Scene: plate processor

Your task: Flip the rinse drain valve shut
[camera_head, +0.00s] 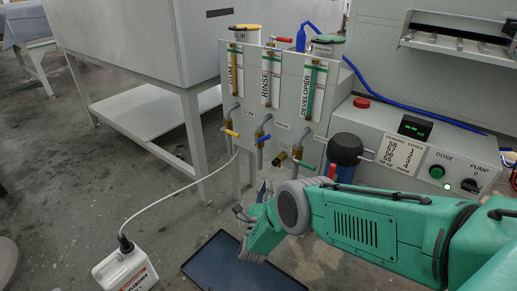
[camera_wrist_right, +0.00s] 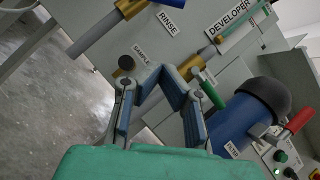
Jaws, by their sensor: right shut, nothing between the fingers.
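The rinse drain valve is a blue-handled lever (camera_head: 264,139) on the grey pipe under the RINSE gauge, its handle slanting across the pipe. In the right wrist view, a blue handle (camera_wrist_right: 130,7) on a brass body shows at the top edge, beside the RINSE label. My right gripper (camera_head: 265,187) is below the panel, lower than the rinse valve and apart from it. In the wrist view its fingers (camera_wrist_right: 163,72) meet at the tips with nothing between them, below the SAMPLE label. My left gripper is not in view.
A yellow lever (camera_head: 232,133) is left of the rinse valve and a green lever (camera_head: 307,166) right of it. A black-knobbed sample tap (camera_head: 280,157) sits between. A black-capped container (camera_head: 346,150) stands right. A dark tray (camera_head: 212,264) and white jug (camera_head: 125,268) are below.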

